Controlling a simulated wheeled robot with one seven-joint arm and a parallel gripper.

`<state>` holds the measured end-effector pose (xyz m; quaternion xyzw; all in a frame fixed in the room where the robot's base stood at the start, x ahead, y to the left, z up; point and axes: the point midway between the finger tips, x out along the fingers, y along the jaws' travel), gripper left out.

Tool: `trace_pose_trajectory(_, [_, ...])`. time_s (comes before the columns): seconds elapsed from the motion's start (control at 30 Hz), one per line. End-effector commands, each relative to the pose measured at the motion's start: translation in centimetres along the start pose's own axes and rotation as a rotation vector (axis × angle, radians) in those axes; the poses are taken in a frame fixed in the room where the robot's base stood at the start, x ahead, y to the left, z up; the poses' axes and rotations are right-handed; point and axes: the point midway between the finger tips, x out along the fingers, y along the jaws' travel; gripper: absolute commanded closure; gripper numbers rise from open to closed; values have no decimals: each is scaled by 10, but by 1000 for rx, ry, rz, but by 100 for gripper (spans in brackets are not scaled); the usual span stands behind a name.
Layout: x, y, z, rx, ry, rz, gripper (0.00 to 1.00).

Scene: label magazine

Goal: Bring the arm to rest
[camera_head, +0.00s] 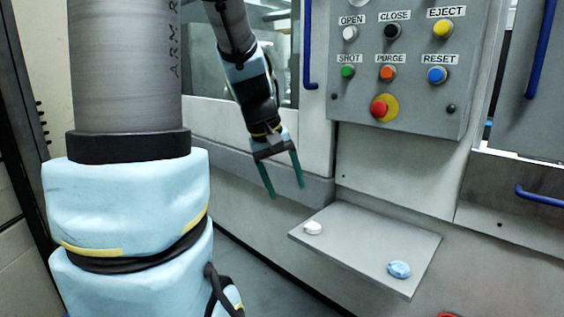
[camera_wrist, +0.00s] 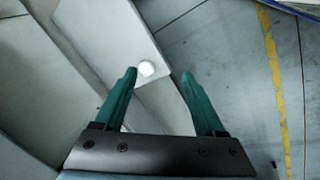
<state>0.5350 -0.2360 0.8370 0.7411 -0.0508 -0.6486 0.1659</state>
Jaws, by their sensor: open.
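My gripper (camera_head: 287,191) hangs from my arm in the middle of the head view, fingers pointing down. Its two green fingers are spread apart with nothing between them. It is left of and above a small grey shelf (camera_head: 365,250) fixed to the machine front. In the wrist view the open fingers (camera_wrist: 158,75) frame a white round piece (camera_wrist: 147,68) that lies on the shelf corner below, apart from them. The same white piece shows in the head view (camera_head: 312,228). My arm is bent and raised in front of the machine.
A blue piece (camera_head: 399,269) lies on the shelf's right part. Above the shelf is a control panel (camera_head: 405,60) with several labelled buttons. Blue handles (camera_head: 308,45) stick out from the machine doors. The wrist view shows open floor with a yellow line (camera_wrist: 275,80) at right.

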Motion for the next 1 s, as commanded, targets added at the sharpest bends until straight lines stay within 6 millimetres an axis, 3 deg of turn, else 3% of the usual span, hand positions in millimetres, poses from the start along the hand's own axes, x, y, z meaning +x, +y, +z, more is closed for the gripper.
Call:
trace_pose_trajectory(0.1, [23, -47, 28, 88, -5, -129, 28])
trace_pose_trajectory(0.33, [48, -109, 76, 295, -16, -287, 28])
trace_pose_trajectory(0.4, [24, -98, 68, 285, -9, -281, 28])
trace_pose_trajectory(0.63, [-20, -84, 63, 283, -10, -280, 28])
trace_pose_trajectory(0.9, [-93, -59, 54, 283, -10, -279, 28])
trace_pose_trajectory(1.0, [-112, -53, 52, 282, -10, -279, 28])
